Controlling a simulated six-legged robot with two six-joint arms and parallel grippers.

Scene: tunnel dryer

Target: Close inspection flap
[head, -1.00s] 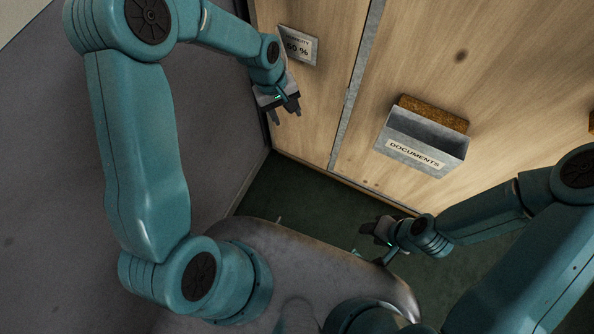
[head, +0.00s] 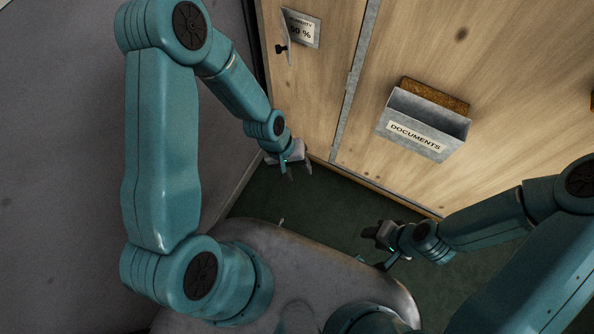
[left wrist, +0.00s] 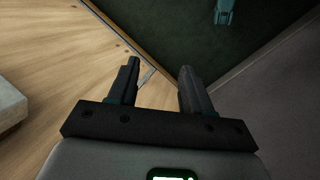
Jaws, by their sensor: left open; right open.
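The inspection flap (head: 287,37) appears as a thin grey plate on the wooden wall at the upper left, beside the humidity sign (head: 305,28). It looks nearly edge-on and stands out from the wall, with a black knob (head: 281,49) on its left side. My left gripper (head: 300,171) is open and empty, well below the flap and near the wall's lower edge. In the left wrist view its two fingers (left wrist: 160,72) are apart with nothing between them. My right gripper (head: 367,248) is open, low over the floor and far from the flap.
A grey documents holder (head: 413,133) juts from the wall at the right. A grey metal strip (head: 354,85) runs down the wall between flap and holder. A grey wall (head: 60,170) stands at the left. Dark green floor (head: 320,208) lies below.

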